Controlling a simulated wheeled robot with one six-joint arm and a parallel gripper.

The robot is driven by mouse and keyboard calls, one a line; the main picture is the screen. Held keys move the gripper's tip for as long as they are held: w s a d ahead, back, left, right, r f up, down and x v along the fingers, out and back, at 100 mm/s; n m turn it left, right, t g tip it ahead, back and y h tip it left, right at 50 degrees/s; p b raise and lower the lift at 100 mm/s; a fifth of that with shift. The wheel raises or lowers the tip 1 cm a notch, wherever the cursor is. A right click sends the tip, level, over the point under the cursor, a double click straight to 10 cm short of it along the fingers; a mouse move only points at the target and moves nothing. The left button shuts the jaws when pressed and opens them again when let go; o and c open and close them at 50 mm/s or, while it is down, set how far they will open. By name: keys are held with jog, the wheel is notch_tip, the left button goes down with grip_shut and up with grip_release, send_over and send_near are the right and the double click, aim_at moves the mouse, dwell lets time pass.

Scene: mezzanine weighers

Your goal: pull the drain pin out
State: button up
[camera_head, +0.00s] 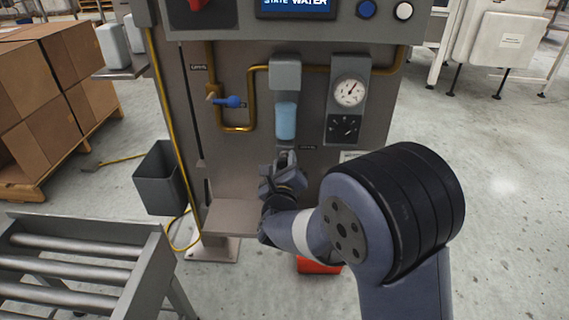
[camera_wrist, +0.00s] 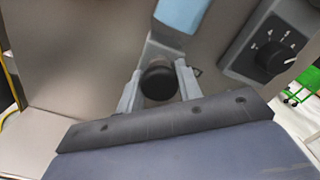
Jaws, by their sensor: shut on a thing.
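The drain pin (camera_wrist: 158,80) shows in the wrist view as a black round knob below the light-blue filter bowl (camera_wrist: 180,12). My gripper (camera_wrist: 158,88) has one finger on each side of the knob and is shut on it. In the head view my gripper (camera_head: 286,158) is at the machine's front panel, just under the blue bowl (camera_head: 286,121). There the pin is hidden behind my gripper. Whether the pin is still fully seated cannot be told.
A gauge and black dial plate (camera_head: 347,98) is right of the bowl. A blue-handled valve (camera_head: 228,101) and yellow pipe are left. A shelf (camera_head: 235,219) juts out below left. A grey bin (camera_head: 160,178) and roller conveyor (camera_head: 75,245) stand left. A red object (camera_head: 318,266) is below.

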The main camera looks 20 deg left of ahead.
jog(key=shift+s+f+b, duration=0.15)
jog(key=shift+s+b, duration=0.25)
jog(key=shift+b, duration=0.1)
grip_shut()
jog(key=shift+b+v, duration=0.7)
jog(key=shift+v, duration=0.25)
jog(key=o, duration=1.2)
grip_release()
jog(key=shift+s+d, duration=0.1)
jog(key=p+v, duration=0.1)
jog(key=v, duration=1)
